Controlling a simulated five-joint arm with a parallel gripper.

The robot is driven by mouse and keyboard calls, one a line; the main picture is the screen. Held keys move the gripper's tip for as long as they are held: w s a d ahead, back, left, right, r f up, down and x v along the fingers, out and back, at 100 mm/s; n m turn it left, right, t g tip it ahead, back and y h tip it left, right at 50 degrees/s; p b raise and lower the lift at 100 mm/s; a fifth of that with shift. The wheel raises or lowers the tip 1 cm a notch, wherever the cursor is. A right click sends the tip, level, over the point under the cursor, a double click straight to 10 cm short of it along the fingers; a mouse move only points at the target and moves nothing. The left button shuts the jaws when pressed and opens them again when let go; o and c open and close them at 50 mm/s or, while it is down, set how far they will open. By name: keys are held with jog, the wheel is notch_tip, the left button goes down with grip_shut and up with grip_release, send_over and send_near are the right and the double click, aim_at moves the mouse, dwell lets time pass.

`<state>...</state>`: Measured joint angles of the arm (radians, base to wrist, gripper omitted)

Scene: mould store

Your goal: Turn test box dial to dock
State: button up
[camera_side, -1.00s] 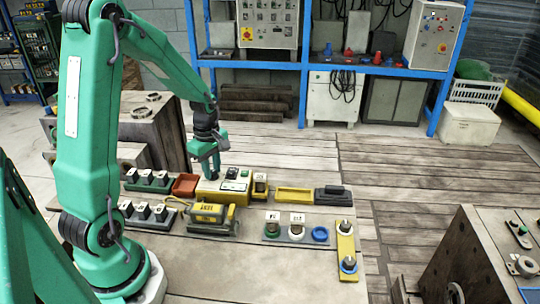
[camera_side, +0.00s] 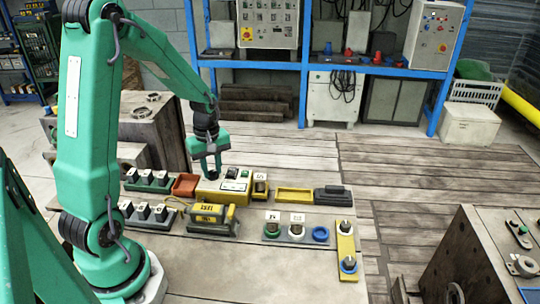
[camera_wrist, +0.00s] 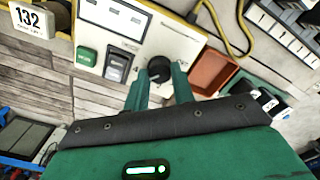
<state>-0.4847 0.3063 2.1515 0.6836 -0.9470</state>
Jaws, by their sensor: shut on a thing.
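The test box (camera_side: 207,190) is a yellow box with a pale top panel, standing on the bench in the side view. In the wrist view its panel (camera_wrist: 174,38) carries a green button, a black switch and a round black dial (camera_wrist: 158,66). My gripper (camera_wrist: 160,78) points down at the panel, its two green fingers shut on the dial from either side. In the side view my gripper (camera_side: 211,175) is over the left part of the box, and the dial is hidden there. I cannot read the dial's markings or its setting.
A red-orange tray (camera_side: 186,185) stands close beside the box, and a labelled block (camera_side: 260,184) stands on its other side. A yellow instrument (camera_side: 212,215) lies in front. Other labelled blocks (camera_side: 145,177) stand at left. A yellow tray (camera_side: 294,195) is to the right.

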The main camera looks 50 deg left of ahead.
aim_at(213, 172)
jog(key=m, duration=0.5)
jog(key=shift+m, duration=0.3)
jog(key=m, duration=0.5)
jog(key=shift+m, duration=0.4)
jog(key=o, duration=1)
jog(key=shift+r, duration=0.15)
jog(key=shift+r, duration=3.8)
